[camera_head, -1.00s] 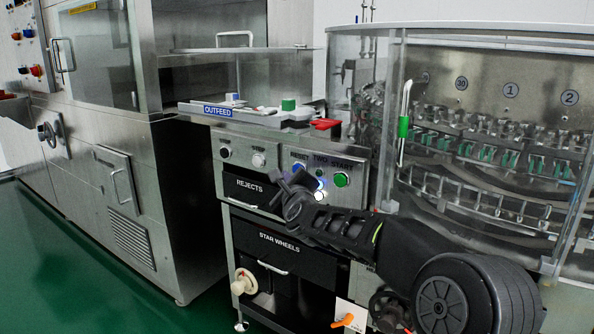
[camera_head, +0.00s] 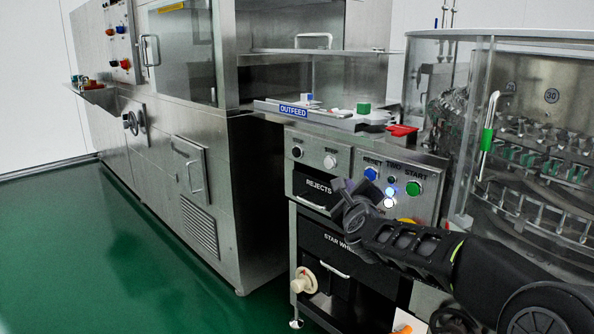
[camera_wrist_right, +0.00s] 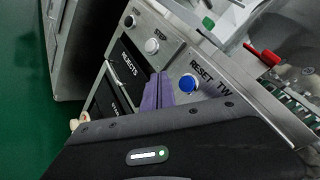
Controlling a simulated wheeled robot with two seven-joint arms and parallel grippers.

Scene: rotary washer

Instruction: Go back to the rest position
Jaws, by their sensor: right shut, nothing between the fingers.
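My right gripper (camera_head: 343,186) reaches in from the lower right in the head view, in front of the control panel (camera_head: 437,187) of the machine. Its fingers are shut and empty, near the blue reset button (camera_head: 371,173) and the rejects drawer (camera_head: 316,188). In the right wrist view the purple-grey fingertips (camera_wrist_right: 157,92) show against the panel, left of the blue button (camera_wrist_right: 188,83). I cannot tell whether they touch anything. My left gripper is not in view.
The glass-walled rotary washer (camera_head: 548,110) is at the right. A steel cabinet (camera_head: 200,150) is at the left. The green floor (camera_head: 100,250) is clear at lower left.

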